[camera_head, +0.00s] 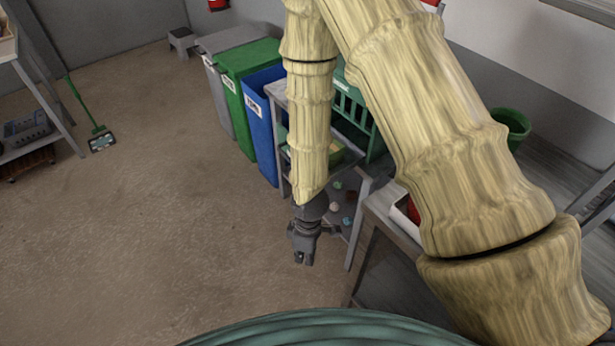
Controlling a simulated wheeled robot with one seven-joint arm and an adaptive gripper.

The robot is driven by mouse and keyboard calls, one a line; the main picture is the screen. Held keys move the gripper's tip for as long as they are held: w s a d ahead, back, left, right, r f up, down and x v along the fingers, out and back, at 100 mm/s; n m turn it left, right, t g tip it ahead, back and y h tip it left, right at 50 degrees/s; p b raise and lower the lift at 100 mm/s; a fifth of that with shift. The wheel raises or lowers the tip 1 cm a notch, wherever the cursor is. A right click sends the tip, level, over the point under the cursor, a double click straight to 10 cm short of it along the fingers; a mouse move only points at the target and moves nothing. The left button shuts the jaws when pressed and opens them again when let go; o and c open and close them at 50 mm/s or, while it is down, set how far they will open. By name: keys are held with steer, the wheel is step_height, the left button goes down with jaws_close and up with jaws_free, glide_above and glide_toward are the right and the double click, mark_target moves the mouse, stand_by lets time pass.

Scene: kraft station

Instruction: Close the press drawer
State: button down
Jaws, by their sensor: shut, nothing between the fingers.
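My gripper (304,258) hangs at the end of my arm, pointing down above the brown floor. It is shut and holds nothing. No press drawer can be made out in this view. My arm covers part of the middle and right, so what stands behind it is hidden. A grey metal table (392,222) stands to the right of my gripper, and only part of it shows.
Grey, green (236,90) and blue (262,125) bins stand in a row behind my gripper. A shelf stand (276,95) is beside them. The floor (140,220) at left is clear.

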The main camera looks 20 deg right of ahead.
steer(key=w+r+n+t+h, duration=0.4)
steer(key=w+r+n, duration=0.6)
steer(key=w+r, duration=0.75)
steer(key=w+d+f+g+h+p, duration=0.1)
steer(key=d+f+p, duration=0.3)
steer(key=d+f, duration=0.2)
steer(key=shift+x, duration=1.15)
steer(key=shift+w+a, duration=0.1)
